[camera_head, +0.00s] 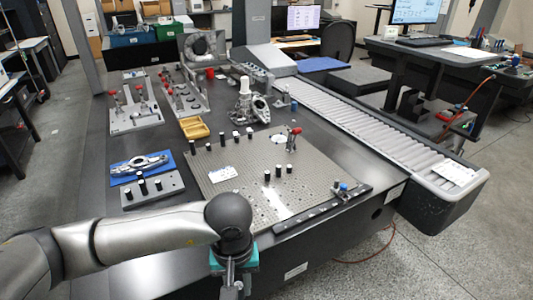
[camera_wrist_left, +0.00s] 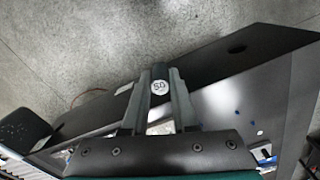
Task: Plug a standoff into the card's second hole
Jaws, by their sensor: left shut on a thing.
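My left gripper (camera_head: 232,280) is low at the front of the table, in front of the perforated plate (camera_head: 235,200). In the left wrist view its two fingers (camera_wrist_left: 160,90) are shut on a dark standoff (camera_wrist_left: 159,87) with a round white end marked "50". A small white printed card (camera_head: 222,173) lies on the plate; its print and any holes near it are too small to make out. Several black standoffs with white tops stand on the plate, and others stand in a grey block (camera_head: 168,194) to its left. My right gripper is not in view.
A blue mat (camera_head: 126,172) with a metal part lies behind the grey block. A yellow tray (camera_head: 194,128) and a metal casting (camera_head: 252,108) stand behind the plate. A dark rail (camera_head: 310,215) edges its front right. A roller conveyor (camera_head: 365,130) runs along the right.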

